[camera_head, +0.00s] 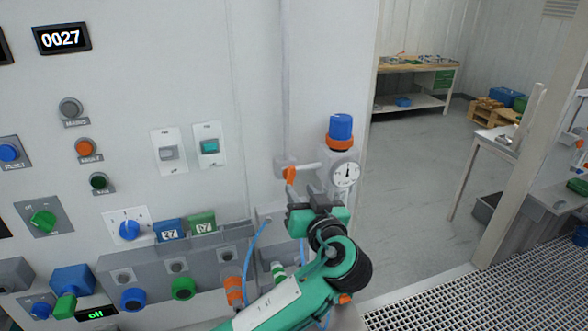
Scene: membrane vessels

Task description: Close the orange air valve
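The orange air valve (290,176) shows as a small orange handle on a pale pipe at the right side of the panel, left of a round gauge (345,174). Its upper part is visible; its lower end reaches down towards my gripper. My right gripper is not in view.
A regulator with a blue knob (341,127) stands above the gauge. A blue hose (255,250) hangs left of my arm. The panel (255,90) carries several buttons and switches. Open floor (410,180) lies to the right, with a workbench (415,68) behind.

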